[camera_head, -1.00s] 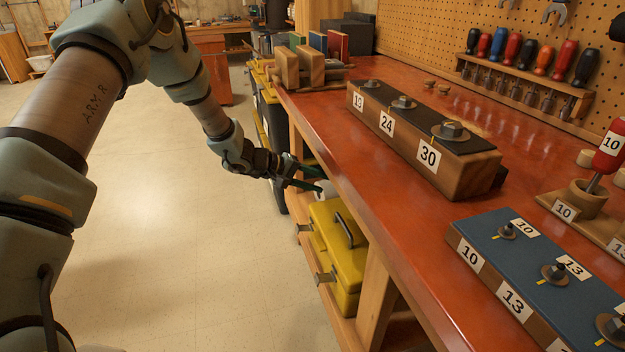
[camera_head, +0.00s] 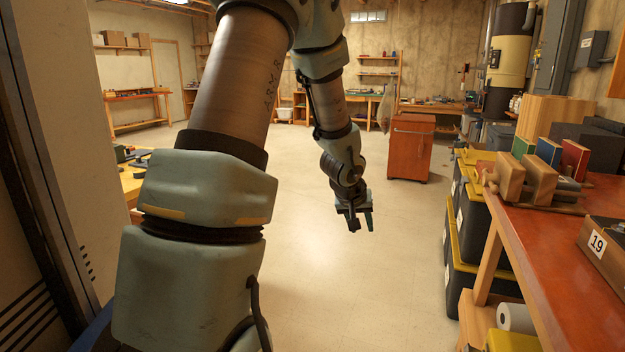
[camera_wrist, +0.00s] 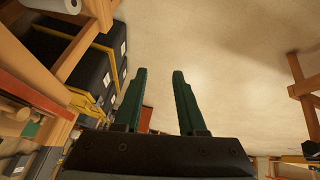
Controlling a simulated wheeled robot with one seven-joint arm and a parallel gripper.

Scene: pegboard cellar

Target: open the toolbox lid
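The yellow toolbox (camera_head: 512,341) shows only as a strip at the bottom right edge of the head view, on the low shelf under the workbench. The rest of it is cut off by the frame, so its lid, latches and handle cannot be seen. My gripper (camera_head: 362,221) hangs over the open floor, well to the left of the toolbox and touching nothing. In the wrist view its two green fingers (camera_wrist: 158,72) stand apart with only floor between them. The gripper is open and empty.
A white paper roll (camera_head: 515,318) lies beside the toolbox. Black bins with yellow lids (camera_head: 480,215) stand beyond it, along the red-topped workbench (camera_head: 560,250). A wooden cabinet (camera_head: 410,147) stands farther back. The floor (camera_head: 390,280) around my gripper is clear.

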